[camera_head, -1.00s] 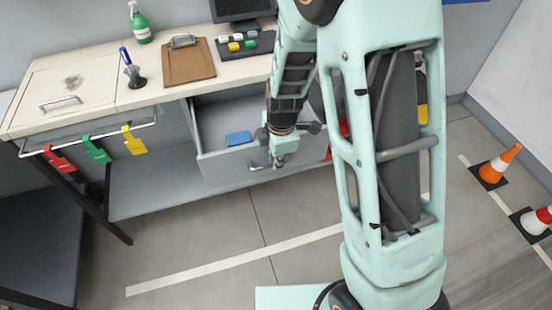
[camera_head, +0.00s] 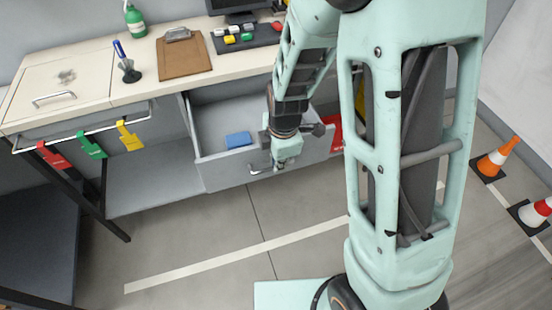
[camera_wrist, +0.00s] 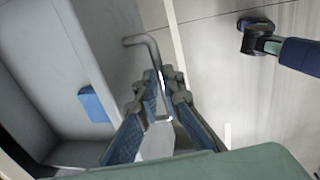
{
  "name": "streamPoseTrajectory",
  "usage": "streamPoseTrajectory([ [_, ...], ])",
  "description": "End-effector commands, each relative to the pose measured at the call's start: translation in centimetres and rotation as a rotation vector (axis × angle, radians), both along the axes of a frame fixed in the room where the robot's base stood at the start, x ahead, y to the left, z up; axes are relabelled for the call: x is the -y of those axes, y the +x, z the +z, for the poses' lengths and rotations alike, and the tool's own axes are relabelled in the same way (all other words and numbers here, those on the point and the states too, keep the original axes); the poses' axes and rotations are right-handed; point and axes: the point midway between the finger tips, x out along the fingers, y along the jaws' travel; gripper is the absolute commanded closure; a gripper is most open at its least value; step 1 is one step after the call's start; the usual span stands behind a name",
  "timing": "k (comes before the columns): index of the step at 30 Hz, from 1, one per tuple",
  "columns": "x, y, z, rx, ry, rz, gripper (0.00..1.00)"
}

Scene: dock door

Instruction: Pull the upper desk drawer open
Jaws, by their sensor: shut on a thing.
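The upper desk drawer (camera_head: 228,174) stands pulled out from under the desk top, and its inside shows. A blue box (camera_head: 239,140) lies in it; it also shows in the wrist view (camera_wrist: 93,104). The drawer handle (camera_wrist: 143,42) is a grey bar on the drawer's front. My gripper (camera_head: 277,164) is at the front, its fingers (camera_wrist: 164,95) shut on the handle. Part of the handle is hidden between the fingers. My arm hides the right part of the desk.
The desk top (camera_head: 135,95) holds a clipboard (camera_head: 184,55), a pen stand (camera_head: 127,65), a green bottle (camera_head: 135,20) and a keyboard (camera_head: 245,38). Coloured tags hang on a rail (camera_head: 85,129) at left. Traffic cones (camera_head: 497,158) stand at right. The floor before the drawer is clear.

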Motion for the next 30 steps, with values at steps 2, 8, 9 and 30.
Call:
streamPoseTrajectory([
  [2,0.0,0.1,0.0,0.001,0.0,0.0,1.0],
  [8,0.0,0.1,0.0,0.001,0.0,0.0,0.84],
  [9,0.0,0.1,0.0,0.001,0.0,0.0,0.84],
  [30,0.3,-0.9,6.2,0.005,0.003,0.0,0.84],
])
